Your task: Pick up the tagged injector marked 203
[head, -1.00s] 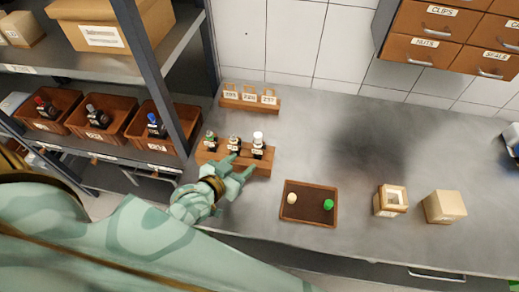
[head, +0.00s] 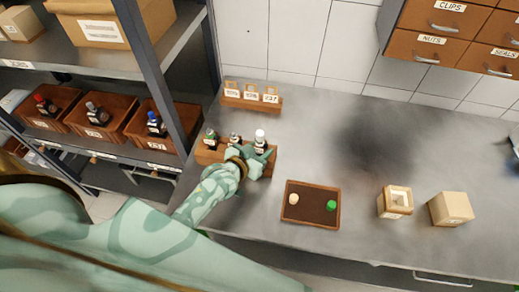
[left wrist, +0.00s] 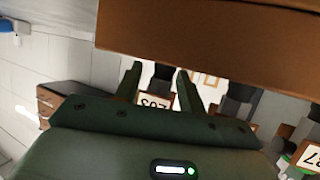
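Three injectors stand upright in a wooden rack (head: 205,157) on the bench: a green-topped one (head: 210,138) at left, a dark one (head: 234,138) in the middle, and a white-topped one (head: 259,138) at right. My left gripper (head: 259,153) is open in front of the right one. In the left wrist view, which is upside down, a tag reading 203 (left wrist: 155,101) shows between the two open fingers (left wrist: 158,80). It seems to belong to the white-topped injector. I cannot tell whether the fingers touch it. My right gripper is out of view.
A small rack with labelled slots (head: 250,103) stands behind. A brown tray (head: 312,226) with a white and a green piece is to the right, then two tan boxes (head: 395,203) (head: 451,209). A shelf with brown bins (head: 95,135) is at left. The back right of the bench is clear.

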